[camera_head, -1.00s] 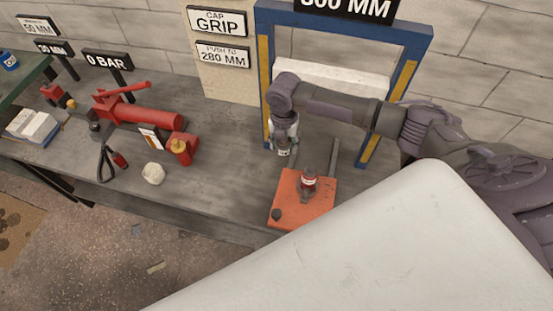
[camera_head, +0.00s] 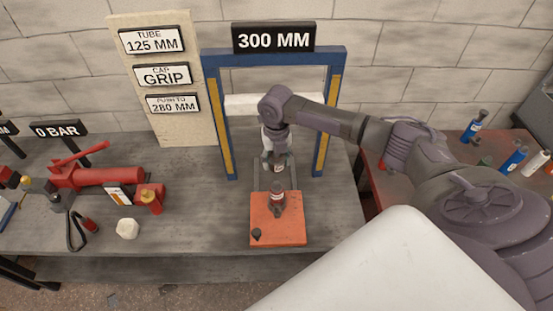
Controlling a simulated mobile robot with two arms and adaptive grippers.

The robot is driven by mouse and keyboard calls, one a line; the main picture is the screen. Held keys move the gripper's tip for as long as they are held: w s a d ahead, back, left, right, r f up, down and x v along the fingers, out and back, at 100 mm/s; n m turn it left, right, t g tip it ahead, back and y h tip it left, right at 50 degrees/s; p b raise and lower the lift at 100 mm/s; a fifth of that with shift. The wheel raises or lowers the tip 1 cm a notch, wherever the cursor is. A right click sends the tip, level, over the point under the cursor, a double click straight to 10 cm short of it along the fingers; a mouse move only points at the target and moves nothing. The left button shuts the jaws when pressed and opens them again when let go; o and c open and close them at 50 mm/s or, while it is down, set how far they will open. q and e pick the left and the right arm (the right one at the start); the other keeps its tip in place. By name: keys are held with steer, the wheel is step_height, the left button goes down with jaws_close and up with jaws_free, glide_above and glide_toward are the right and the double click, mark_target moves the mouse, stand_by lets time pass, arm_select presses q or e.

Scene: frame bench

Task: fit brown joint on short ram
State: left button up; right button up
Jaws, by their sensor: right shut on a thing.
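My right gripper (camera_head: 278,166) points down inside the blue press frame, just above or behind a short upright cylinder (camera_head: 277,200). This cylinder is dark with a red and white label and stands on the orange plate (camera_head: 292,234); it looks like the short ram. The gripper is shut on a small part, which is mostly hidden by the fingers. A light patch with a red mark shows at its lower end. I cannot tell its colour or whether it touches the cylinder. I cannot identify the brown joint with certainty. My left gripper is out of view.
The blue frame (camera_head: 210,110) has a 300 MM sign on top and a white crossbeam. A small dark knob (camera_head: 256,234) sits on the plate's front left corner. A red hand pump (camera_head: 105,177) and a pale lump (camera_head: 127,228) are left. Bottles (camera_head: 514,158) stand on the right table.

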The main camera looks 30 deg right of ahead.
mark_target(277, 182)
steer(key=shift+a+f+b, duration=0.1)
steer(key=shift+f+b, duration=0.25)
steer(key=shift+f, duration=0.15)
step_height(277, 182, down, 4)
steer(key=shift+r+b, duration=0.25)
steer(key=shift+b, duration=0.8)
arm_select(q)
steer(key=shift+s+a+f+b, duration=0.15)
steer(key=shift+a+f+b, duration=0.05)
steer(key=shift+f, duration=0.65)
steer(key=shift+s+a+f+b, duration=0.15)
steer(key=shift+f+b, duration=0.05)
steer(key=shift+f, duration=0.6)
arm_select(e)
steer(key=shift+f, duration=0.7)
arm_select(q)
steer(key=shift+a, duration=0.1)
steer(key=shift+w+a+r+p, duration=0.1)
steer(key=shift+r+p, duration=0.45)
steer(key=shift+p, duration=0.05)
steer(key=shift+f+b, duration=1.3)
arm_select(e)
steer(key=shift+f, duration=1.95)
steer(key=o, duration=1.5)
steer(key=shift+o, duration=0.2)
